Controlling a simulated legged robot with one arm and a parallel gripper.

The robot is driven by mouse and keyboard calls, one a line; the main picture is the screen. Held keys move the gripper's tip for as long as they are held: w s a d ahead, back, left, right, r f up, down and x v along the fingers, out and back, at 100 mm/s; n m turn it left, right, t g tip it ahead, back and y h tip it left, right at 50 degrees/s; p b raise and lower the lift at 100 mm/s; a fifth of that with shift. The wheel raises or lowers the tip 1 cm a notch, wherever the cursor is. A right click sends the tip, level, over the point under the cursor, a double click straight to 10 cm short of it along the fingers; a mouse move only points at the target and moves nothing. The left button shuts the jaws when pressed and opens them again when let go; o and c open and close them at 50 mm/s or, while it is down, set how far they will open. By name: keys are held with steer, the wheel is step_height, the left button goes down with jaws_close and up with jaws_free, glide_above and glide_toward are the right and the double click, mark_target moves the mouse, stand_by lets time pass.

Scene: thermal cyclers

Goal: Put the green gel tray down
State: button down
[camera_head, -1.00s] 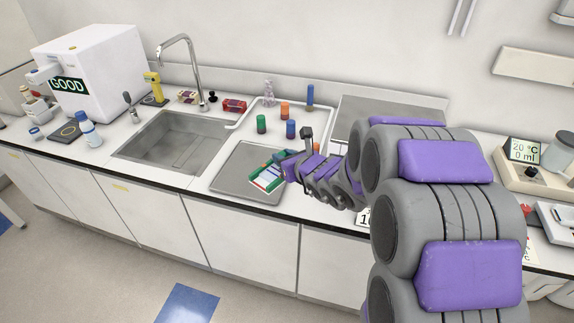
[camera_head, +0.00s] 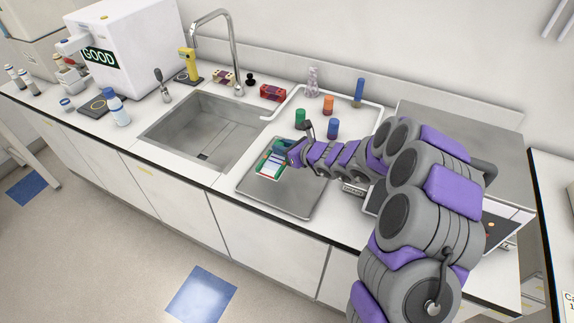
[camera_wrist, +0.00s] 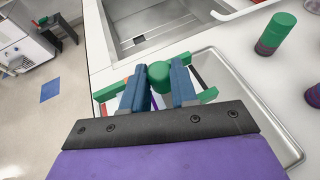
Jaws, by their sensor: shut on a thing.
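The green gel tray (camera_head: 264,170) has green edges and a pale inside with coloured strips. It is at the far end of my arm, over the grey metal tray (camera_head: 290,202) on the counter. In the wrist view the blue fingers of my gripper (camera_wrist: 158,82) stand on both sides of a round green part of the gel tray (camera_wrist: 107,92). My gripper hides much of the gel tray there. I cannot tell whether the gel tray touches the metal tray.
A sink (camera_head: 205,130) with a tall tap (camera_head: 232,50) lies left of the metal tray. The metal tray's front part is bare.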

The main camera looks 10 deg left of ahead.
mark_target(283, 162)
step_height(283, 162, down, 3)
steer(key=shift+a+f, duration=0.1)
steer(key=shift+a+f+b, duration=0.2)
steer(key=shift+f+b, duration=0.15)
steer(key=shift+f, duration=0.1)
steer(key=f, duration=0.3)
steer(key=shift+d+f+b, duration=0.1)
steer(key=shift+d+b, duration=0.1)
steer(key=shift+b, duration=0.2)
steer(key=c, duration=0.9)
jaws_free()
